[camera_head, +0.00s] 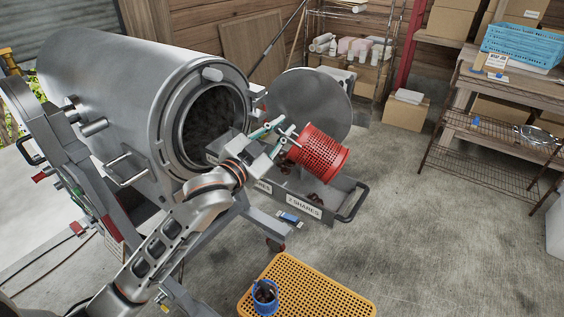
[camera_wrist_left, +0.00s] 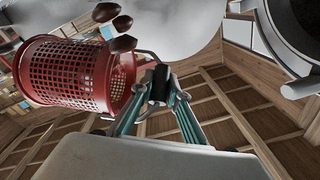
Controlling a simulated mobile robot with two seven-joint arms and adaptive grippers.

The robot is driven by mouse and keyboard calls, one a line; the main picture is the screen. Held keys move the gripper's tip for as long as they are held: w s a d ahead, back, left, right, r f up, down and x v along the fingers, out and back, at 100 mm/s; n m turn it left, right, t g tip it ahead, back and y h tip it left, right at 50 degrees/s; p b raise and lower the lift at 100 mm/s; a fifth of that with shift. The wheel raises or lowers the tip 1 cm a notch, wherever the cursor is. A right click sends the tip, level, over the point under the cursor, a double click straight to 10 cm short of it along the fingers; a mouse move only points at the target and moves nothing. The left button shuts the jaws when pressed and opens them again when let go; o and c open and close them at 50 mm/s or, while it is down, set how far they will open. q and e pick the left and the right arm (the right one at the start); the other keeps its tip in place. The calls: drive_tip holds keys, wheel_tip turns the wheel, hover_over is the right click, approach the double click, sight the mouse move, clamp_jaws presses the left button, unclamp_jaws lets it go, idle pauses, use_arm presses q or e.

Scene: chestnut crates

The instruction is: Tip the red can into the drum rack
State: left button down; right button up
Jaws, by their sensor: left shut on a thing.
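The red can (camera_head: 318,153) is a perforated basket, held tilted by my left gripper (camera_head: 286,132) above a grey divided tray (camera_head: 350,205) at the drum's front. My left gripper is shut on the can, apparently by its handle. In the left wrist view the red can (camera_wrist_left: 70,75) lies tilted at the left, and my left gripper (camera_wrist_left: 160,88) closes on a dark grip. Several brown chestnuts (camera_wrist_left: 121,43) show loose near its rim. The steel drum (camera_head: 130,85) stands open at the left, with dark contents. My right gripper is out of view.
The drum's round lid (camera_head: 310,100) stands open behind the can. The tray bears "2 SHARES" labels and holds a few dark pieces. A yellow perforated platform (camera_head: 330,290) with a blue cup (camera_head: 265,297) is in front. Shelves stand at the right; the middle floor is clear.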

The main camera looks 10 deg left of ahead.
use_arm(q)
drive_tip(key=shift+d, duration=0.1)
drive_tip(key=shift+a+f, duration=0.25)
drive_tip(key=shift+d+n, duration=0.1)
drive_tip(key=shift+n, duration=0.3)
drive_tip(key=shift+f, duration=0.1)
drive_tip(key=shift+a+f, duration=0.2)
drive_tip(key=shift+a, duration=0.1)
drive_tip(key=shift+d+n, duration=0.1)
drive_tip(key=shift+n, duration=0.2)
